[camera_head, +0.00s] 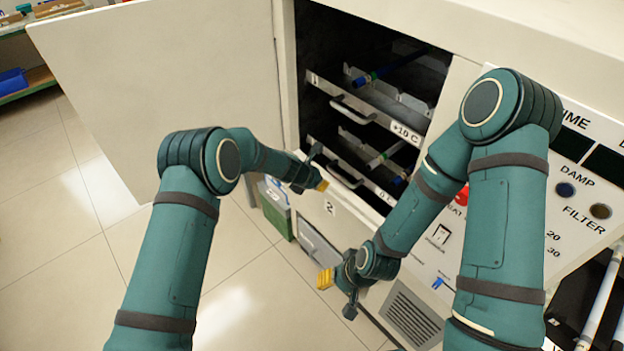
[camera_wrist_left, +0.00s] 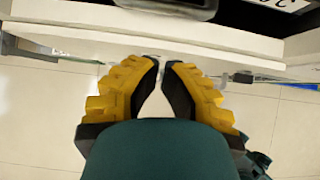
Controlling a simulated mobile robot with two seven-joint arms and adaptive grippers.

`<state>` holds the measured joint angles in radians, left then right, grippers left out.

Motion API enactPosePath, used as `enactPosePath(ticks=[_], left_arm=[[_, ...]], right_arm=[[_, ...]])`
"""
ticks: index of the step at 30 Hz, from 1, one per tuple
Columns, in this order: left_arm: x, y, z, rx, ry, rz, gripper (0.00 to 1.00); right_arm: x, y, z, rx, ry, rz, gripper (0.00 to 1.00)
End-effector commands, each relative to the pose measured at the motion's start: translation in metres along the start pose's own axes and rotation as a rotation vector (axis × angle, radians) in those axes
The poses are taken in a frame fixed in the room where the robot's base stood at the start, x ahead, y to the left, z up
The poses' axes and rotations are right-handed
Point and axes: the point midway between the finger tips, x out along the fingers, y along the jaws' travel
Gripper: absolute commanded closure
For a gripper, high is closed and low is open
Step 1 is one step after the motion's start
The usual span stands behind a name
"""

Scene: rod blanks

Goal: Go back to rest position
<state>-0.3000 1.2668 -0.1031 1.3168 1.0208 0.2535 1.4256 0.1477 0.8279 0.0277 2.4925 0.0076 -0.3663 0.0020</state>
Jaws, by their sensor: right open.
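My left gripper (camera_head: 318,181) is in front of the open cabinet, near its lower drawer. In the left wrist view its two yellow-and-black fingers (camera_wrist_left: 161,68) lean towards each other with a narrow gap at the tips. Nothing shows between them. Whether they are open or shut is unclear. My right gripper (camera_head: 337,294) is open, low in front of the cabinet's lower front, and appears empty. Both arms reach forward, and the right arm crosses in front of the control panel. Part of the right gripper is hidden by its own wrist.
The cabinet door (camera_head: 160,85) stands wide open at the left. Inside, an upper drawer (camera_head: 372,113) and a lower one hold rods with blue parts. White rods (camera_head: 602,300) lie at the bottom right. A bin (camera_head: 276,212) stands below the door. Floor (camera_head: 60,240) is clear at the left.

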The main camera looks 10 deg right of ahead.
Motion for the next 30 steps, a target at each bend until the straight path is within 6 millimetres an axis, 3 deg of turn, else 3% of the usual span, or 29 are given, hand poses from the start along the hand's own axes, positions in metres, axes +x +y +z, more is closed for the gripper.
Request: enactPosePath(ticks=[3, 9, 21, 23, 26, 30], left_arm=[[-0.022, 0.0, 0.001, 0.0, -0.002, 0.0, 1.0], [-0.047, 0.0, 0.001, 0.0, -0.001, -0.001, 1.0], [-0.056, -0.001, -0.008, 0.024, 0.012, 0.0, 1.0], [-0.057, -0.001, -0.023, 0.07, 0.036, 0.002, 1.0], [-0.059, -0.004, -0.07, 0.232, 0.11, -0.001, 1.0], [-0.073, -0.021, -0.162, 0.619, 0.237, -0.053, 1.0]], right_arm=[[0.001, 0.0, 0.0, 0.0, 0.0, 0.0, 0.53], [0.0, 0.0, 0.0, 0.0, 0.0, 0.0, 0.53], [0.002, 0.001, 0.0, 0.0, 0.0, 0.0, 0.53], [0.004, 0.002, 0.001, 0.0, -0.001, 0.0, 0.53], [0.012, 0.004, 0.003, -0.001, -0.003, 0.001, 0.53], [0.028, 0.01, 0.006, -0.002, -0.007, 0.003, 0.53]])
